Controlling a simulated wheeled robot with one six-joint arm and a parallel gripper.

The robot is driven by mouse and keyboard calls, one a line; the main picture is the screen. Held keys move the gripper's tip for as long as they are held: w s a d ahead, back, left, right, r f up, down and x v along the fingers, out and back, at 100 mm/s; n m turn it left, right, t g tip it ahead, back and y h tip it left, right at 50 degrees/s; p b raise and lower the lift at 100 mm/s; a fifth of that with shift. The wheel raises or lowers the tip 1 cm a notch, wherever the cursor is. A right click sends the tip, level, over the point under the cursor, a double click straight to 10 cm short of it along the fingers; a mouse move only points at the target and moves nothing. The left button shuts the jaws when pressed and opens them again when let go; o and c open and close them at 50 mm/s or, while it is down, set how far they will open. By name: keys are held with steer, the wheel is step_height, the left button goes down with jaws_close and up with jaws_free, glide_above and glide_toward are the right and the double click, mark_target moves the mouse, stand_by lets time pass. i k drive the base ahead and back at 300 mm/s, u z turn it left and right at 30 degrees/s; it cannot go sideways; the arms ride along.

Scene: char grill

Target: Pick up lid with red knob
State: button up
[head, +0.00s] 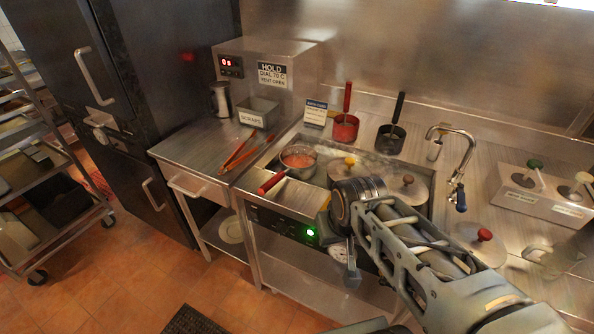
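The lid with the red knob (466,240) lies on the steel counter at the right, below the tap, and its red knob (485,235) points up. My arm crosses in front of the counter, left of this lid. My gripper (346,272) hangs low at the counter's front edge, well left of the lid and apart from it. The wrist hides part of it, and I cannot tell whether its fingers are open or shut. Nothing is visibly held.
A pot with red contents (298,157) and lids with yellow (350,161) and brown (408,180) knobs sit at the sunken well. A tap (462,160) stands behind the red-knobbed lid. A steel holder with green and pale knobs (545,190) is at right; a clear jug stands at its front.

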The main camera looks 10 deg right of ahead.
mark_target(485, 244)
steer(key=z, duration=1.6)
steer(key=k, duration=0.55)
steer(key=z, duration=1.4)
steer(key=i, duration=0.75)
steer(key=u, duration=2.05)
